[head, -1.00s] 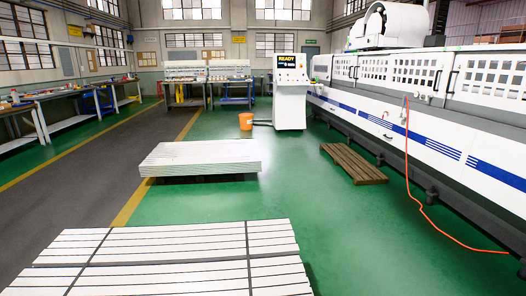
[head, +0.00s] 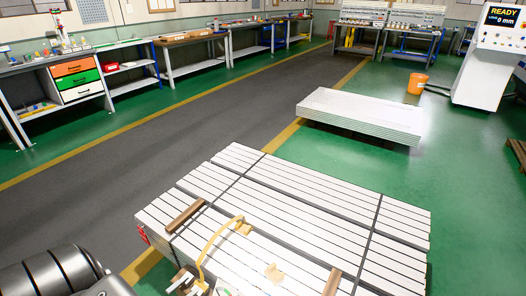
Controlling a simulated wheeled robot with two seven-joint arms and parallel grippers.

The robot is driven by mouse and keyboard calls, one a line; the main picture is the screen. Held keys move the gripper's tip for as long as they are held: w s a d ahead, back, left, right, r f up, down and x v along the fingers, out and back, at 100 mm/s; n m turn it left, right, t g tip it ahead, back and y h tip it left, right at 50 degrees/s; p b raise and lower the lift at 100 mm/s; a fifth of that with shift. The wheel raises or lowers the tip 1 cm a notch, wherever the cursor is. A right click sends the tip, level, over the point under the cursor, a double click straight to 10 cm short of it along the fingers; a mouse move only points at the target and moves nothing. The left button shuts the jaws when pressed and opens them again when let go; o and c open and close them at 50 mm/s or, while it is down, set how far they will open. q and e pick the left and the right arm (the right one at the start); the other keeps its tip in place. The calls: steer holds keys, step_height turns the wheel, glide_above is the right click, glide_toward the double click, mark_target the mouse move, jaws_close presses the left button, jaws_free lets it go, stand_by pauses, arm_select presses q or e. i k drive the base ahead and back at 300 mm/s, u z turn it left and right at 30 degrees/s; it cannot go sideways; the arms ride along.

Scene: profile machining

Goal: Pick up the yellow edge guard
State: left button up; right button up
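Small tan-yellow pieces lie on the near stack of white profiles: one (head: 243,228) near the middle and another (head: 273,272) closer to the front. Which of them is the yellow edge guard I cannot tell for sure. A curved yellow band (head: 208,248) arches from the first piece down to the front edge of the stack. My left arm comes in at the bottom left. Pale metal parts at its end, seemingly my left gripper (head: 187,281), show at the stack's front edge, apart from both tan pieces. Their opening is unclear. My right gripper is out of view.
The near stack (head: 300,205) carries dark straps and two brown wooden battens (head: 185,216) (head: 332,282). A second white stack (head: 362,115) lies behind. Benches (head: 188,68) line the left wall. A control cabinet (head: 492,65) and orange bucket (head: 417,84) stand at the back right.

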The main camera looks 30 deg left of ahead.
mark_target(241, 227)
steer(key=z, duration=1.5)
steer(key=k, duration=1.25)
steer(key=u, duration=1.45)
steer(key=i, duration=0.55)
